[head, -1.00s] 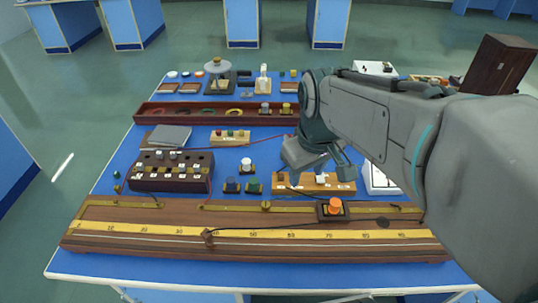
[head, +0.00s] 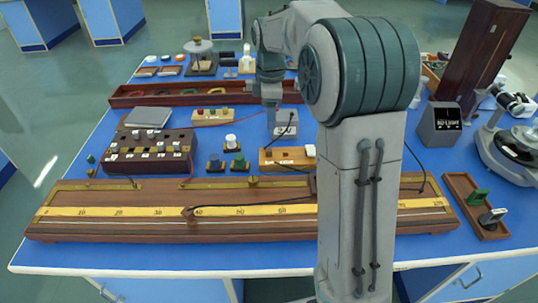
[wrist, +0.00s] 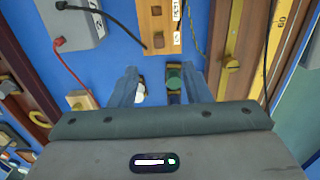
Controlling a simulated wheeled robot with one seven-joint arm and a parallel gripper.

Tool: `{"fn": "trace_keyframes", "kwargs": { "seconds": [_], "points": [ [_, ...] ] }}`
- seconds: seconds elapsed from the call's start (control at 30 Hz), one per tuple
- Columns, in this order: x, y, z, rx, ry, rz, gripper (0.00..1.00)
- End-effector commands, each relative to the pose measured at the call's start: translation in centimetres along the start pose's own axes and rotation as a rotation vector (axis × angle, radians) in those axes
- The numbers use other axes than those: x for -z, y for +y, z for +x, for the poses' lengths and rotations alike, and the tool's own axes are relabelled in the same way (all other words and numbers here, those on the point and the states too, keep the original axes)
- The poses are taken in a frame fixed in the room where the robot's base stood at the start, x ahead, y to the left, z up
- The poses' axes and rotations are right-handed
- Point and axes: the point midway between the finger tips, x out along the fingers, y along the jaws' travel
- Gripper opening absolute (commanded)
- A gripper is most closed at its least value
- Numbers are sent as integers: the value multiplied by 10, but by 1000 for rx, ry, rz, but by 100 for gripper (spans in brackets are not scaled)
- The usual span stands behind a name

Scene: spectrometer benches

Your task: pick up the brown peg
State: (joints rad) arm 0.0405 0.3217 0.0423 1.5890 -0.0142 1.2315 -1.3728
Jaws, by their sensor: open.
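My gripper (wrist: 158,74) is open, with its two fingers apart and nothing held between them. In the head view my gripper (head: 270,103) hangs low over the blue bench, behind the short wooden block. That wooden block (head: 283,157) carries small brown and white parts on top. In the wrist view, a small brown square stud (wrist: 158,40) stands on the block, ahead of my fingertips. It may be the brown peg, but I cannot tell for sure. A green knob (wrist: 174,82) and a white knob (wrist: 140,97) show between my fingers.
A grey box (wrist: 72,24) with black and red leads lies left of the block in the wrist view. A long wooden scale board (head: 110,216) spans the bench front. A dark plug box (head: 150,160) stands left. A tall brown case (head: 478,50) stands right.

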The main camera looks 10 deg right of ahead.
Motion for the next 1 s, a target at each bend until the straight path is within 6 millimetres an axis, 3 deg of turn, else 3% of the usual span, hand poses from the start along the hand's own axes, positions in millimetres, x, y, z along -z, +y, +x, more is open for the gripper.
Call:
{"fn": "trace_keyframes", "kwargs": {
  "seconds": [0.1, 0.3, 0.53, 0.8, 1.0],
  "points": [
    [0, -1, 27, 4, -1, 1, 44],
    [0, -1, 59, 2, 0, 1, 44],
    [2, 0, 76, 2, 0, 2, 44],
    [5, 2, 114, 2, -1, 2, 44],
    [5, 2, 121, 0, 0, 2, 44]
  ]
}}
